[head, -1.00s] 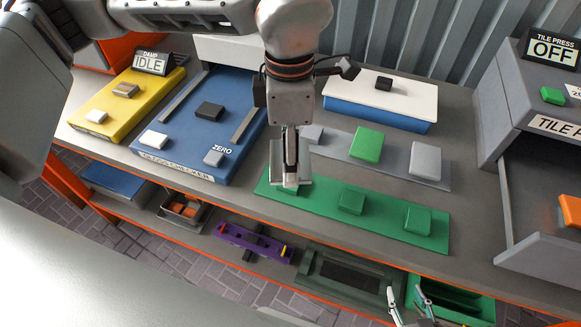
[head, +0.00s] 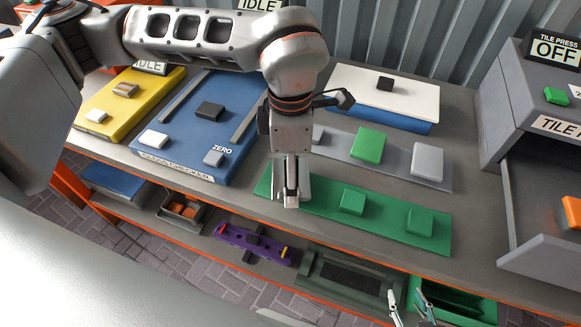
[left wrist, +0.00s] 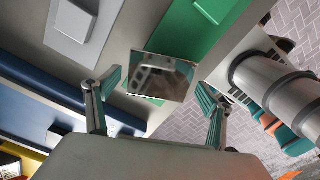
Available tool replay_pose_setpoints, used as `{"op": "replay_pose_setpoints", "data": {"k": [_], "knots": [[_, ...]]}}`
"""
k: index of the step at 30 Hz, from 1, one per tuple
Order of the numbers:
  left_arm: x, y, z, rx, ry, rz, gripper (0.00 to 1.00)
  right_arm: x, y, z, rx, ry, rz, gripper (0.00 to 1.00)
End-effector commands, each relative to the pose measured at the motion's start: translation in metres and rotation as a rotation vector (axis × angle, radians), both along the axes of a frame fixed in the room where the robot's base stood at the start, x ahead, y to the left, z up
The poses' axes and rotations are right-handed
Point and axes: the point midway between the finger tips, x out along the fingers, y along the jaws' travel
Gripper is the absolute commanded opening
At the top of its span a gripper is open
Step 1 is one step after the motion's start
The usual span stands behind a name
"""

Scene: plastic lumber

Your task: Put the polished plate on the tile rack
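The polished plate (left wrist: 160,77) is a mirror-like square in the left wrist view, reflecting parts of me. It overlaps the end of a green strip (left wrist: 208,28), and I cannot tell whether it touches it. My left gripper (head: 291,203) points down at the left end of this strip in the head view and hides most of the plate. In the left wrist view the left gripper's fingers (left wrist: 160,88) are apart, one on either side of the plate, with gaps. My right gripper (head: 410,300) is open and empty at the bottom edge. No rack is labelled.
A grey strip (head: 395,170) behind holds grey tiles and a green tile (head: 369,145). Green tiles (head: 352,201) sit on the green strip. The blue checker (head: 190,110) is left, the tile press (head: 540,95) right. A lower shelf holds a purple tool (head: 250,243) and trays.

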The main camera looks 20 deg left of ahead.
Motion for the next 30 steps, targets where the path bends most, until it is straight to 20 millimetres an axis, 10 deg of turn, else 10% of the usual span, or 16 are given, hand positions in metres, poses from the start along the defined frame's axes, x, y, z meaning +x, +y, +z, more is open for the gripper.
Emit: {"op": "replay_pose_setpoints", "data": {"k": [14,30], "knots": [[0.001,0.0,0.011,0.0,-0.003,0.001,0.86,0.0,0.001,0.004,0.002,-0.003,0.0,0.4],[0.001,0.0,0.109,0.0,-0.003,0.001,0.86,-0.002,0.002,0.005,0.008,0.004,0.0,0.4]]}}
